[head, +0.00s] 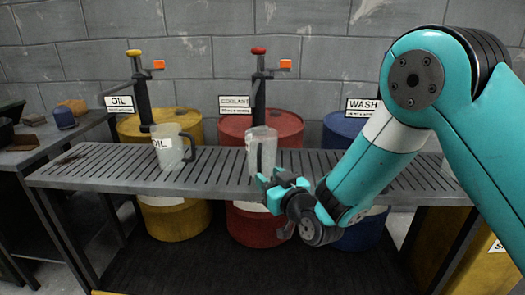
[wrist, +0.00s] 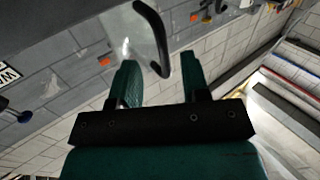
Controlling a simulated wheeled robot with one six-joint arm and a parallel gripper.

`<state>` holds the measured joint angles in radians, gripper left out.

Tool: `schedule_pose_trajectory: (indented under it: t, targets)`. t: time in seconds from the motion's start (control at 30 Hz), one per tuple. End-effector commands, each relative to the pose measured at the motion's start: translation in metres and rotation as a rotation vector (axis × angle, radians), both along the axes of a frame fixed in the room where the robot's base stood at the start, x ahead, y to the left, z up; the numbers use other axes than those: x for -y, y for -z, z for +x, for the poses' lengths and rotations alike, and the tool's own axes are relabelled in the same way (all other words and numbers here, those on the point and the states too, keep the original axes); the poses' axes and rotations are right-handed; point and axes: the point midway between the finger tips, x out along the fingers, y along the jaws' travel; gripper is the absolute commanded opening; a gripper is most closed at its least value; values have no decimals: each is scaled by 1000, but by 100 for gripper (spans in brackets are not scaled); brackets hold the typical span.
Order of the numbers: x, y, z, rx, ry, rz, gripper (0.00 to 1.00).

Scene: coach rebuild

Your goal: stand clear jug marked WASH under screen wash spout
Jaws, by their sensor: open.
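A clear jug (head: 263,143) with a dark handle stands on the slatted rack under the COOLANT spout. No wording on it is readable. My gripper (head: 284,184) is just in front of it and low, open. In the wrist view the jug (wrist: 120,32) and its black handle (wrist: 158,38) lie at and beyond the open fingertips (wrist: 158,72); I cannot tell whether they touch. The WASH sign (head: 362,105) is above the blue drum (head: 340,130); my arm hides its spout. A second clear jug, marked OIL (head: 170,147), stands under the OIL spout.
The slatted rack (head: 90,172) spans in front of the yellow drum (head: 185,120) and red drum (head: 285,125). A side bench (head: 45,140) holds small items. The rack between the two jugs is clear.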

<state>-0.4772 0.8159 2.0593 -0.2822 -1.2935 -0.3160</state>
Motion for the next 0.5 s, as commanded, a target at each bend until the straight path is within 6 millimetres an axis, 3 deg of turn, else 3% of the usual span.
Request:
schedule_pose_trajectory:
  t: [0.1,0.33,0.5]
  targets:
    - [-8,-7,9,0,-2,-1,42]
    - [-24,-2,34,2,-1,1,42]
    - [-28,-2,40,1,1,1,42]
